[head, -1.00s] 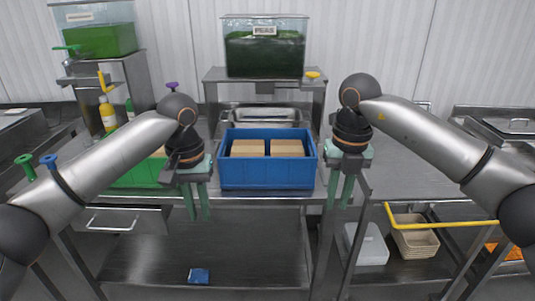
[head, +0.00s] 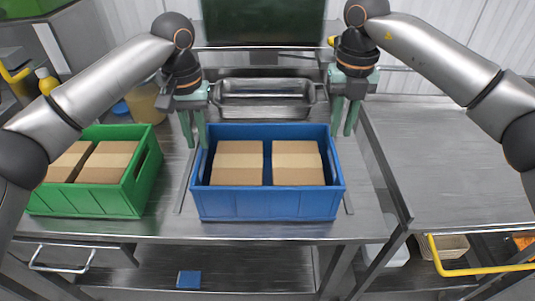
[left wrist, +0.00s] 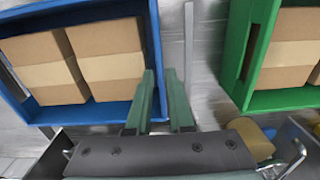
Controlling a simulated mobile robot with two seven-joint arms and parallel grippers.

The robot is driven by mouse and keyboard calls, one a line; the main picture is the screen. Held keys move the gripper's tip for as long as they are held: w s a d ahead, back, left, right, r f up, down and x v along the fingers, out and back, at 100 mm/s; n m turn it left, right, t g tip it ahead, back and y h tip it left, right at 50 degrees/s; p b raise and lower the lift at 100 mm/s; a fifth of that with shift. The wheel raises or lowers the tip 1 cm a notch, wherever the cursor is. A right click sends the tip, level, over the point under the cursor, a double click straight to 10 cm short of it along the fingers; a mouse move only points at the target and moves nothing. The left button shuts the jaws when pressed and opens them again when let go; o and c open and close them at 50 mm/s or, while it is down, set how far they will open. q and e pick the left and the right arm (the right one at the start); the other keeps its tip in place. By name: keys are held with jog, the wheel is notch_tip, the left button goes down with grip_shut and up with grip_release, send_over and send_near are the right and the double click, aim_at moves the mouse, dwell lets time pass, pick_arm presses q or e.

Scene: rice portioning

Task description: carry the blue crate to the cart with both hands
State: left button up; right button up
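The blue crate (head: 267,206) stands on the steel counter in the middle of the head view, with two tan boxes (head: 237,163) inside. It also shows at the upper left of the left wrist view (left wrist: 85,113). My left gripper (head: 193,130) is open, fingers down, at the crate's back left corner. In the left wrist view its fingers (left wrist: 162,108) are apart near the crate's side wall; I cannot tell whether they touch it. My right gripper (head: 344,118) is open and empty, fingers down, by the back right corner.
A green crate (head: 92,201) with tan boxes stands left of the blue crate, with a narrow gap between. A steel pan (head: 264,105) is behind. A bare steel surface (head: 455,165) lies to the right, and a yellow handle (head: 480,271) sits lower right.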

aim_at(205, 174)
pick_arm(q)
jog(key=shift+w, duration=0.25)
pick_arm(e)
jog(key=shift+w, duration=0.25)
pick_arm(q)
jog(key=shift+s, duration=0.1)
pick_arm(e)
jog(key=shift+s+r, duration=0.1)
pick_arm(q)
jog(key=shift+s, duration=0.1)
pick_arm(e)
jog(key=shift+s, duration=0.1)
